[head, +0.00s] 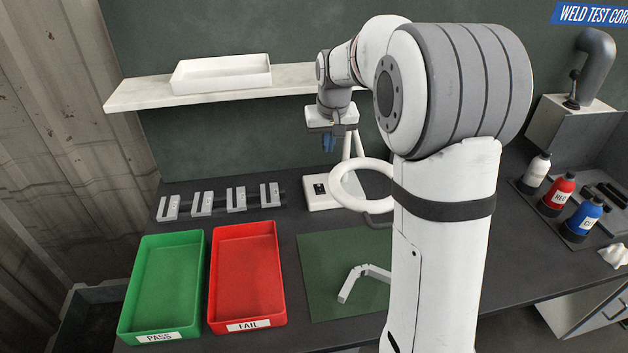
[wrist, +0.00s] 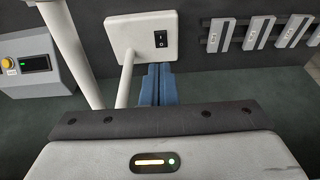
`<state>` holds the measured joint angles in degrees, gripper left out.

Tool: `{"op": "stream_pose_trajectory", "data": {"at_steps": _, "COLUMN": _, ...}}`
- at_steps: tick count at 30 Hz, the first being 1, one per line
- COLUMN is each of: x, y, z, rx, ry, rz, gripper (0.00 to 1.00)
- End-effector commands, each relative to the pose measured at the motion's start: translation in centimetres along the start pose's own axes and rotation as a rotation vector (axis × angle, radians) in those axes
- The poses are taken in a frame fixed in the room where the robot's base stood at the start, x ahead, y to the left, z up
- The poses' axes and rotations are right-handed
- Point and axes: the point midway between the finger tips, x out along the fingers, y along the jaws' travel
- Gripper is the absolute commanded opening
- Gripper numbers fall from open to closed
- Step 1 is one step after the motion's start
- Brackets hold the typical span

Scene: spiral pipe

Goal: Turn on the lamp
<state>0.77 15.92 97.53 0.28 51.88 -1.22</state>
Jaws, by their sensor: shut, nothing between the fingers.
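The lamp is white, with a ring head (head: 337,186) on thin posts and a flat base (head: 322,204) on the bench. Its black rocker switch (head: 320,188) sits on top of the base; it also shows in the wrist view (wrist: 161,40). I cannot tell whether the ring is lit. My gripper (head: 328,143) points down above the base, with its blue fingers together and empty. In the wrist view the fingers (wrist: 157,70) end just below the switch in the picture, beside a lamp post. I see no clear contact with the switch.
A shelf (head: 125,95) with a white tray (head: 220,73) is behind. Metal brackets (head: 236,198) stand left of the lamp. Green (head: 165,285) and red (head: 246,275) bins and a green mat (head: 325,255) are in front. A grey box (wrist: 30,65) shows at the wrist view's left.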

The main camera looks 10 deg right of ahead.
Motion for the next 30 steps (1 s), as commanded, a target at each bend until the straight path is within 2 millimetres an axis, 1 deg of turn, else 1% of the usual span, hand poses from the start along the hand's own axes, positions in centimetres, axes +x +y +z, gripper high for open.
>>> {"op": "stream_pose_trajectory", "data": {"at_steps": 1, "x": 2.2, "y": 0.0, "z": -1.0, "rx": 0.0, "ry": -0.008, "rz": 0.0, "gripper": 0.0}}
{"op": "stream_pose_trajectory", "data": {"at_steps": 3, "x": 4.0, "y": 0.0, "z": -2.2, "rx": 0.001, "ry": -0.012, "rz": 0.0, "gripper": 0.0}}
{"op": "stream_pose_trajectory", "data": {"at_steps": 6, "x": 5.8, "y": 0.0, "z": -3.4, "rx": 0.001, "ry": -0.017, "rz": 0.0, "gripper": 0.0}}
{"op": "stream_pose_trajectory", "data": {"at_steps": 8, "x": 6.6, "y": 0.1, "z": -3.8, "rx": 0.002, "ry": -0.018, "rz": 0.0, "gripper": 0.0}}
{"op": "stream_pose_trajectory", "data": {"at_steps": 12, "x": 7.3, "y": 0.1, "z": -4.3, "rx": 0.002, "ry": -0.019, "rz": 0.0, "gripper": 0.0}}
{"op": "stream_pose_trajectory", "data": {"at_steps": 23, "x": 7.4, "y": 0.1, "z": -4.3, "rx": 0.003, "ry": -0.02, "rz": 0.0, "gripper": 0.0}}
{"op": "stream_pose_trajectory", "data": {"at_steps": 26, "x": 8.0, "y": 0.2, "z": -4.3, "rx": 0.003, "ry": -0.022, "rz": 0.0, "gripper": 0.0}}
{"op": "stream_pose_trajectory", "data": {"at_steps": 29, "x": 9.3, "y": 0.2, "z": -4.3, "rx": 0.004, "ry": -0.023, "rz": 0.0, "gripper": 0.0}}
{"op": "stream_pose_trajectory", "data": {"at_steps": 30, "x": 10.1, "y": 0.2, "z": -4.2, "rx": 0.004, "ry": -0.025, "rz": 0.0, "gripper": 0.0}}
